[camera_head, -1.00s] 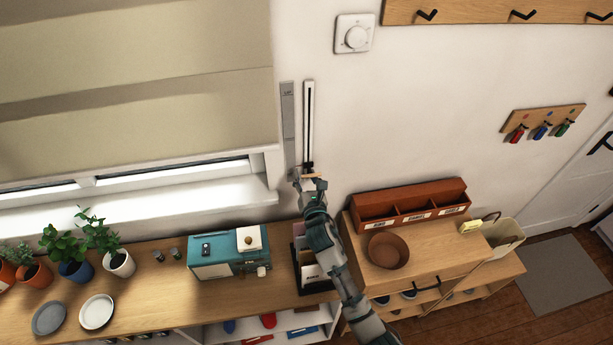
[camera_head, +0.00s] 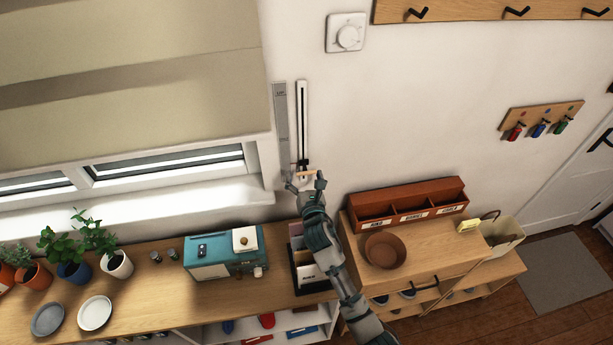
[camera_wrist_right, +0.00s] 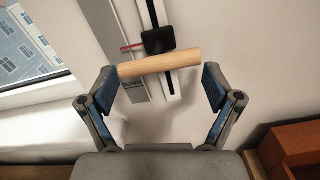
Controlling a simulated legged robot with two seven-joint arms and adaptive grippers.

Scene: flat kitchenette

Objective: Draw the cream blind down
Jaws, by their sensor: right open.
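The cream blind (camera_head: 130,60) hangs over the upper part of the window at the left, with a strip of glass showing below it. To its right, a vertical slotted rail (camera_head: 303,115) stands on the wall beside a grey marked strip (camera_head: 281,115). A slider with a light wooden bar handle (camera_wrist_right: 160,62) on a black block (camera_wrist_right: 158,40) sits near the rail's lower end. My right gripper (camera_head: 306,180) is open at the handle; in the wrist view the gripper (camera_wrist_right: 160,82) has a finger near each end of the bar. My left gripper is not in view.
A counter below holds potted plants (camera_head: 75,255), plates (camera_head: 95,313), a teal appliance (camera_head: 225,255) and a dark file rack (camera_head: 300,265). A cabinet with a red-brown organiser (camera_head: 410,203) and bowl (camera_head: 385,250) stands right of my arm.

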